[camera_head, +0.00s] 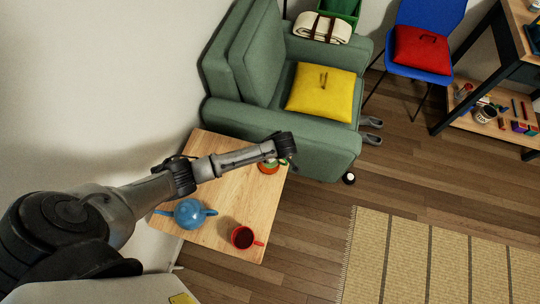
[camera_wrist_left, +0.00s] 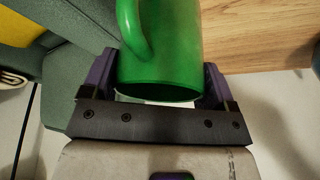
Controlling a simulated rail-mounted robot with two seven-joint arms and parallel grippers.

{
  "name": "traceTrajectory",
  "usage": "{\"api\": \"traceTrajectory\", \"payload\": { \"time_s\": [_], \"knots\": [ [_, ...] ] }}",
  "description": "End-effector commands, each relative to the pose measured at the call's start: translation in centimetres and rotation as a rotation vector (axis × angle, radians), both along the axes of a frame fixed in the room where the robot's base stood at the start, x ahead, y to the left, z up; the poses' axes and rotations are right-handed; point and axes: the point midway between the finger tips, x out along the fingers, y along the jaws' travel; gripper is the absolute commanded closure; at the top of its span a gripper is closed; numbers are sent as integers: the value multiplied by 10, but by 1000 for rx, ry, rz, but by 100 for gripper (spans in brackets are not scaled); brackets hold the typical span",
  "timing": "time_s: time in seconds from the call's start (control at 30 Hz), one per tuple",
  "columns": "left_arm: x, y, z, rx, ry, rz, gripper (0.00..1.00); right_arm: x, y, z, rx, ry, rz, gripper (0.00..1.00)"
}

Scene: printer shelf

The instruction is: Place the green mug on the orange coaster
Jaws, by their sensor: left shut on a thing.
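My left gripper (camera_head: 286,148) reaches over the far right part of the small wooden table. In the left wrist view it (camera_wrist_left: 158,84) is shut on the green mug (camera_wrist_left: 168,45), with one finger on each side. The mug's handle points to the upper left of that view. In the head view the mug is mostly hidden by my gripper; a bit of green shows beneath it. The orange coaster (camera_head: 267,169) lies on the table just below and left of my gripper, partly covered by my arm. I cannot tell whether mug and coaster touch. My right gripper is not in view.
A blue teapot (camera_head: 189,214) and a red mug (camera_head: 242,237) with dark contents stand on the wooden table (camera_head: 222,238). A green armchair (camera_head: 290,135) with a yellow cushion (camera_head: 320,92) stands right behind the table's far edge.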

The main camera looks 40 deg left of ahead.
Motion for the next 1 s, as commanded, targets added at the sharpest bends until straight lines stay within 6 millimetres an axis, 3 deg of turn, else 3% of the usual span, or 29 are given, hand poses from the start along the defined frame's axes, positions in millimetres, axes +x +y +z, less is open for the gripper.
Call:
{"api": "traceTrajectory", "payload": {
  "time_s": [0.27,0.53,0.97,1.0],
  "knots": [
    [0,7,-9,1,0,0,53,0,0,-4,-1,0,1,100],
    [0,7,-42,2,1,-1,53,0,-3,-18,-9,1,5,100],
    [0,6,-46,0,0,0,53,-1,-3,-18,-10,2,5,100],
    [-1,6,-47,0,1,0,18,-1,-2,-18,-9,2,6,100]
  ]
}}
